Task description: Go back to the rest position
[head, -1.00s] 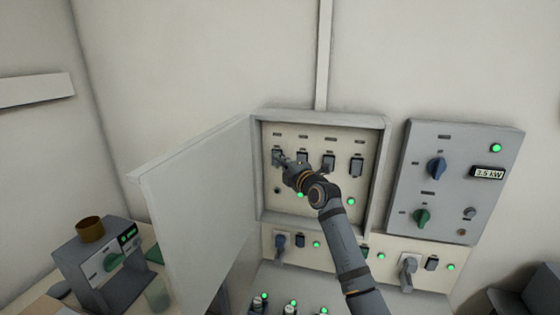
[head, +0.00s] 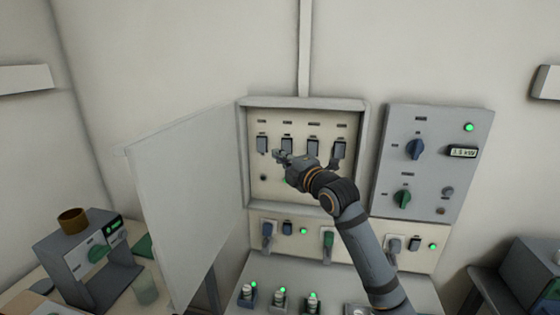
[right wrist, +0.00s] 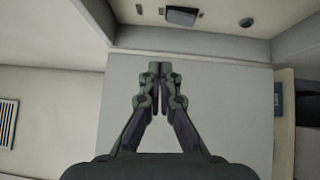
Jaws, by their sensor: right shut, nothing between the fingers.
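My right gripper (head: 281,156) is in front of the open breaker box (head: 366,125), just below its row of dark switches (head: 287,145). Its fingers are shut with nothing between them, and they also show closed together in the right wrist view (right wrist: 160,75). In the head view the gripper and forearm cover part of the box's lower inside, including part of a green lamp. In the right wrist view a dark switch (right wrist: 182,16) and a round knob (right wrist: 246,22) lie beyond the fingertips. My left gripper is not in view.
The box's door (head: 185,200) stands open to the left. A grey panel with knobs (head: 440,160) is on the right. Below are a socket strip (head: 345,232) and a bench with small lit devices (head: 280,296). A grey device (head: 90,260) stands at the lower left.

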